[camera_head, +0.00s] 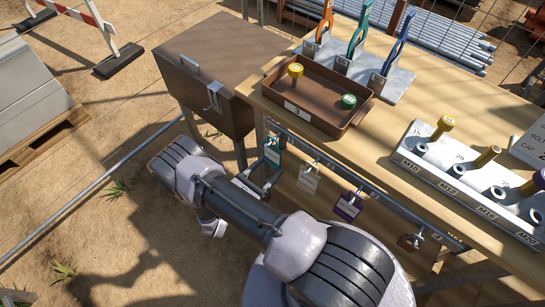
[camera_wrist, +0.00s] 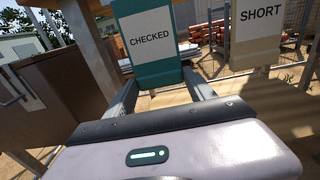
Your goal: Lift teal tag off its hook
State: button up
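The teal tag (camera_head: 271,153), lettered "CHECKED", hangs upright below the bench's front edge, leftmost of the hanging tags. It also fills the top middle of the wrist view (camera_wrist: 150,35). Its hook is too small to make out in the head view and is out of the wrist view. My gripper (camera_head: 262,182) is at the tag's lower end. In the wrist view its fingers (camera_wrist: 160,80) stand apart, one towards each side of the tag's lower part. I cannot tell whether either finger touches the tag.
A cream "SHORT" tag (camera_wrist: 256,30) hangs just right of the teal one, and a purple tag (camera_head: 348,205) and padlock (camera_head: 410,242) are further right. A brown box (camera_head: 225,60) stands close on the left. The bench (camera_head: 375,150) carries a brown tray (camera_head: 330,122).

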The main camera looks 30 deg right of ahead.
grip_shut()
jog(key=shift+r+p, duration=0.55)
jog(key=shift+r, duration=0.3)
jog(key=b+v, duration=0.1)
jog(key=v, duration=0.5)
jog(key=shift+f, duration=0.1)
jog(key=shift+o, duration=0.9)
grip_release()
grip_shut()
